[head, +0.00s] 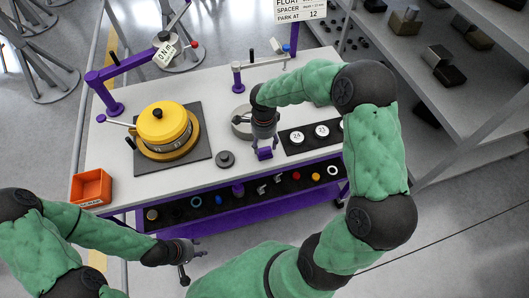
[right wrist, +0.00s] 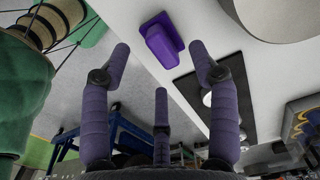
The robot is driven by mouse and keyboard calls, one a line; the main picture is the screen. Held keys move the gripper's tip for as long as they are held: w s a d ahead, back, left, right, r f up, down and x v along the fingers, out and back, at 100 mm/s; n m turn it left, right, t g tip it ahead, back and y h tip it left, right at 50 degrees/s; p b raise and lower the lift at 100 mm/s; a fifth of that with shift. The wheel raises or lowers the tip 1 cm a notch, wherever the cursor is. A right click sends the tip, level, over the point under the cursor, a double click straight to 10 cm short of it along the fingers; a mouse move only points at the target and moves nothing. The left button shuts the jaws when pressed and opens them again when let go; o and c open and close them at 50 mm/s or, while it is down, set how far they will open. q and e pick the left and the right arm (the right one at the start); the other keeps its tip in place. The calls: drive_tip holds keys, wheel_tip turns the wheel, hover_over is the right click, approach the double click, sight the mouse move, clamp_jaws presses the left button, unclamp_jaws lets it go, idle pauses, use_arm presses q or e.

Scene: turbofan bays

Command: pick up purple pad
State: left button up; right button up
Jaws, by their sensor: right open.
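The purple pad (head: 264,154) is a small purple block on the white bench top, near its front edge. In the right wrist view the purple pad (right wrist: 162,42) lies ahead, between and beyond the fingertips. My right gripper (head: 264,142) points down just above and behind the pad in the head view. Its three purple-grey fingers (right wrist: 160,65) are spread with nothing between them. My left gripper (head: 199,252) is in front of the bench, low and away from the pad. Its fingers are too small to read.
A yellow-lidded round pot (head: 164,123) on a dark mat stands left of the pad. A dark strip with numbered white discs (head: 322,131) lies to its right. A grey knob (head: 225,159) and an orange bin (head: 91,187) are also on the bench. A shelf of small parts (head: 238,190) runs below the front edge.

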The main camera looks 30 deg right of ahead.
sight(265, 150)
drive_tip(key=f, duration=0.4)
drive_tip(key=shift+s+d+f+b, duration=0.2)
drive_tip(key=shift+f+b, duration=0.1)
drive_tip(key=shift+f, duration=0.1)
clamp_jaws()
